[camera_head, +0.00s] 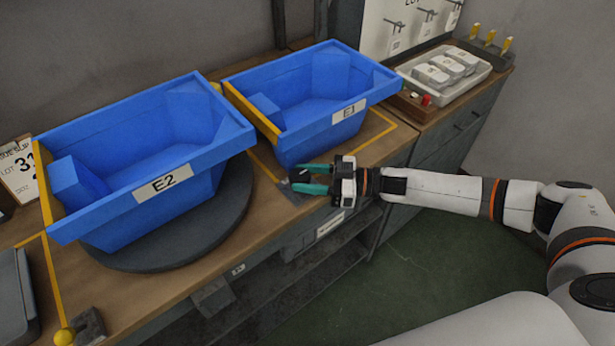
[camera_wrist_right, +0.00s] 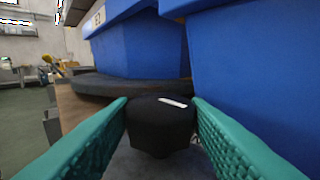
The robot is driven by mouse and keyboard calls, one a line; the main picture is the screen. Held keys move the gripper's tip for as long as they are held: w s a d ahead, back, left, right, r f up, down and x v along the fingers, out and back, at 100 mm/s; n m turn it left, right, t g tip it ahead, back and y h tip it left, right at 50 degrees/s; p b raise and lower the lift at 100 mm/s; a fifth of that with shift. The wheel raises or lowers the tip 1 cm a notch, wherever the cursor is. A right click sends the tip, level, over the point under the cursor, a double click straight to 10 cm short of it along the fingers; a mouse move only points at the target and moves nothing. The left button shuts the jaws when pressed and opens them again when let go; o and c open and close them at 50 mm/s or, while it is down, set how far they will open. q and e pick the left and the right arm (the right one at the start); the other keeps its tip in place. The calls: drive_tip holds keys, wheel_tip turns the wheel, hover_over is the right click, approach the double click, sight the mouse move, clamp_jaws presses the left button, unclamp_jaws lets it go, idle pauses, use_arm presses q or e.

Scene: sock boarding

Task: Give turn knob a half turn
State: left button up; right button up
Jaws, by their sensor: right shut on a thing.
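The turn knob (camera_wrist_right: 158,128) is black, with a short white mark on its top. In the right wrist view the mark runs nearly sideways, on the right half of the top. My right gripper (camera_head: 293,178) reaches in from the right at the bench's front edge, in front of the blue bin E1. Its two green fingers lie on either side of the knob and are shut on it, as the right wrist view (camera_wrist_right: 160,110) shows. In the head view the knob is small and mostly hidden between the fingers. My left gripper is not in view.
The blue bin E1 (camera_head: 300,143) stands just behind the knob. The blue bin E2 (camera_head: 205,185) sits on a dark round turntable (camera_head: 165,255) to the left. A white tray (camera_head: 470,83) of packs and a red button (camera_head: 426,100) are at the back right.

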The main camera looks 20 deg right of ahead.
drive_tip(key=o, duration=1)
drive_tip(key=shift+c, duration=0.2)
drive_tip(key=b+v, duration=0.1)
drive_tip(key=v, duration=1.1)
